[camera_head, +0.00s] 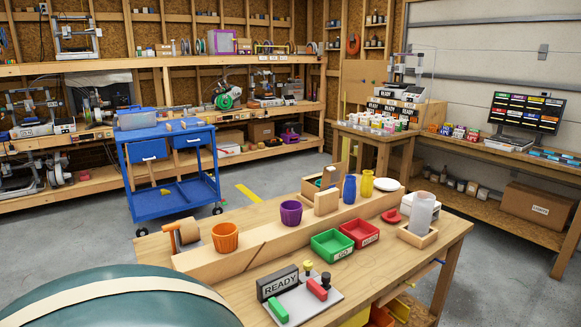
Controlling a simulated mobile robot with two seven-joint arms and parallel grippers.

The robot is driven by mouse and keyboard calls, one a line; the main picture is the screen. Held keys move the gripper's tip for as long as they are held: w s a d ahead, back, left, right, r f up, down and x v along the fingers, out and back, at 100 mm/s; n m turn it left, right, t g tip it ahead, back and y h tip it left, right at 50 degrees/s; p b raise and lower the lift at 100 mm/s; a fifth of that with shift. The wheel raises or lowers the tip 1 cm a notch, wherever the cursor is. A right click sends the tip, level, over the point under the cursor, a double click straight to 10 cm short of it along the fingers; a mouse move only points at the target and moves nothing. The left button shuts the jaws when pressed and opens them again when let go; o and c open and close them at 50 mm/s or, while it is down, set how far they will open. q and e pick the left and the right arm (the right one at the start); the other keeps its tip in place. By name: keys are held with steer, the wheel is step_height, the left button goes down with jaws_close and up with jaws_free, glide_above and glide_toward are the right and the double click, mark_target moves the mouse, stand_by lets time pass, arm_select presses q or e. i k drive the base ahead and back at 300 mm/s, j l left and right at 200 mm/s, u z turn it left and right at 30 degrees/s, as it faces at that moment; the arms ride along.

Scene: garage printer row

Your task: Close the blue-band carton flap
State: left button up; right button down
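I cannot make out a carton with a blue band or its flap in this view. A brown carton (537,204) with a white label sits on the lower shelf of the bench at the right; no blue band shows on it. A brown box (261,131) sits on the lower back shelf, too small to tell its flaps. Neither of my grippers is in view.
A large teal rounded surface fills the lower left. Grey floor lies open between.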

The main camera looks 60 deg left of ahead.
mark_target(335, 173)
steer(key=i+u, duration=0.25)
steer(key=u, duration=0.2)
steer(key=i+l+u, duration=0.1)
steer(key=u, duration=0.35)
steer(key=i+l+u, duration=0.2)
steer(key=u, duration=0.2)
steer(key=i+l+u, duration=0.25)
steer(key=u, duration=0.2)
steer(key=i+l+u, duration=0.1)
steer(key=l+u, duration=0.2)
steer(key=u, duration=0.15)
steer(key=i+l+u, duration=0.1)
steer(key=l+u, duration=0.35)
steer(key=j, duration=0.15)
